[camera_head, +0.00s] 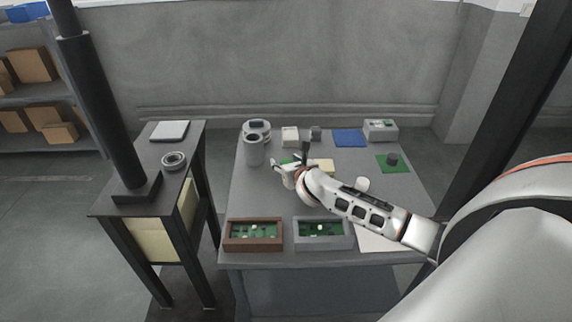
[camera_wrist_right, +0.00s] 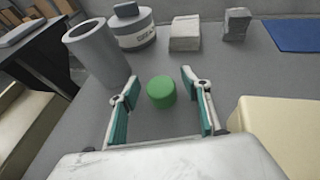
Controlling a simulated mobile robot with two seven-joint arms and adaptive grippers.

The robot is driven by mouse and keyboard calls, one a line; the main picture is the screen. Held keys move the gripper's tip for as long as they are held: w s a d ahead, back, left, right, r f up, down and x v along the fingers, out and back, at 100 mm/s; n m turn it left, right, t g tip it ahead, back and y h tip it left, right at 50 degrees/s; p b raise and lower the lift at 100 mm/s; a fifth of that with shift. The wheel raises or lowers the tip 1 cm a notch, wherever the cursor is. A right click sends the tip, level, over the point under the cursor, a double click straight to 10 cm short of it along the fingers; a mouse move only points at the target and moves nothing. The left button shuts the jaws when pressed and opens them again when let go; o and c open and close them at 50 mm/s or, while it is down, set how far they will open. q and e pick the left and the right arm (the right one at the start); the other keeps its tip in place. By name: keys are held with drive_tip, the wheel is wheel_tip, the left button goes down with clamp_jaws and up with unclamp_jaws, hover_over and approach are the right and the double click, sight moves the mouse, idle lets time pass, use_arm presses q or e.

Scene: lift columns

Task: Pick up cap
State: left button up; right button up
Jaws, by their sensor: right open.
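A short green cylinder, which looks like the cap (camera_wrist_right: 161,93), stands on the grey table in the right wrist view. It lies between and slightly beyond the two fingers of my right gripper (camera_wrist_right: 160,84), with a gap on both sides. In the head view my right gripper (camera_head: 286,168) is over the middle-left of the table, open and empty, and partly hides the green cap (camera_head: 286,161). My left gripper does not show.
A grey open cylinder (camera_wrist_right: 95,52) and a round labelled container (camera_wrist_right: 134,30) stand behind the cap. A pale yellow block (camera_wrist_right: 268,130) is close on the right. Two part trays, one brown (camera_head: 253,247) and one grey (camera_head: 321,246), line the table's front.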

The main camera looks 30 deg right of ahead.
drive_tip(key=shift+w, duration=0.1)
drive_tip(key=c, duration=1)
drive_tip(key=shift+c, duration=0.2)
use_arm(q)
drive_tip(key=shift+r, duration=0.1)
use_arm(e)
drive_tip(key=shift+r, duration=0.1)
drive_tip(key=shift+r+p, duration=0.85)
drive_tip(key=shift+p, duration=0.05)
wheel_tip(320, 180, up, 4)
drive_tip(key=p, duration=0.4)
drive_tip(key=shift+r, duration=0.1)
wheel_tip(320, 180, up, 7)
wheel_tip(320, 180, up, 6)
hover_over(286, 160)
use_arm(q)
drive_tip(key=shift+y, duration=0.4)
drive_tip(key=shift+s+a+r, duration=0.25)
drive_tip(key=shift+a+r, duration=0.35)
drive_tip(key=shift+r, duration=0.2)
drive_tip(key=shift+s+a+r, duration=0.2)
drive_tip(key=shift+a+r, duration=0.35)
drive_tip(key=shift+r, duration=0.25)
use_arm(e)
drive_tip(key=shift+a+r, duration=0.15)
drive_tip(key=shift+r, duration=1.8)
